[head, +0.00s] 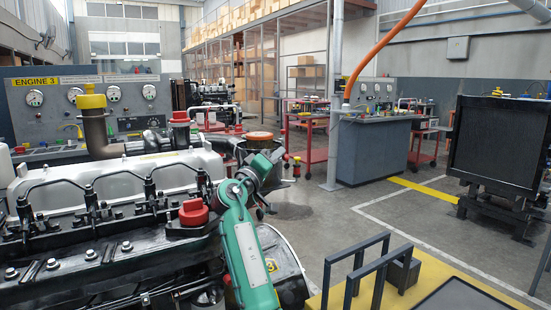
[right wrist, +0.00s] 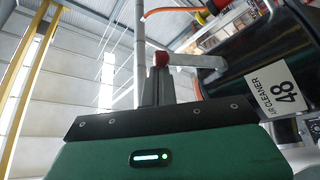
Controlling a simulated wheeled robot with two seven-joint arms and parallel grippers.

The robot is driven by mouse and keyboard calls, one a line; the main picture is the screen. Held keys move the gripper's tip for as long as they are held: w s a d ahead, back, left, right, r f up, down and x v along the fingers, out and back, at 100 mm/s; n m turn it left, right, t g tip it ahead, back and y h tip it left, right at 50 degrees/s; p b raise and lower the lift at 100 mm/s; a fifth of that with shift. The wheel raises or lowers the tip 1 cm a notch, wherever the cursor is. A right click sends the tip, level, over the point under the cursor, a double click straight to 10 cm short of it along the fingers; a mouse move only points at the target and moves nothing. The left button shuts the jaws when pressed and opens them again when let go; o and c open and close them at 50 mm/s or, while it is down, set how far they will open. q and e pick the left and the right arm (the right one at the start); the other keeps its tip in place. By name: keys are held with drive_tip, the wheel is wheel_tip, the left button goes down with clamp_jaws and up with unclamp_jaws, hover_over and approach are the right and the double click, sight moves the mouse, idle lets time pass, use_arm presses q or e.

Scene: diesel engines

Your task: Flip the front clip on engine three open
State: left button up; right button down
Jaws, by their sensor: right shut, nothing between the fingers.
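Engine three (head: 90,220) fills the left of the head view, below a panel with an ENGINE 3 sign (head: 44,82). In the right wrist view a black cylinder labelled AIR CLEANER 48 (right wrist: 240,70) is at the right. A grey lever (right wrist: 195,61) with a red end knob (right wrist: 160,59) runs left from it; I take this to be the front clip. My right gripper (head: 279,156) is beyond the engine's right end. Its fingers (right wrist: 158,85) are shut and empty, with the tips at or just below the knob; I cannot tell whether they touch. My left gripper is out of view.
A red cap (head: 194,212) and a yellow-capped pipe (head: 92,115) stand up from the engine. Yellow staging with dark rails (head: 380,262) is at the front right. A grey bench (head: 375,150) and a black radiator-like panel (head: 495,140) stand farther right, with open floor between.

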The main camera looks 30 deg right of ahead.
drive_tip(key=v, duration=0.7)
drive_tip(key=shift+s+a+f, duration=0.2)
drive_tip(key=shift+s+a, duration=0.05)
idle(0.5)
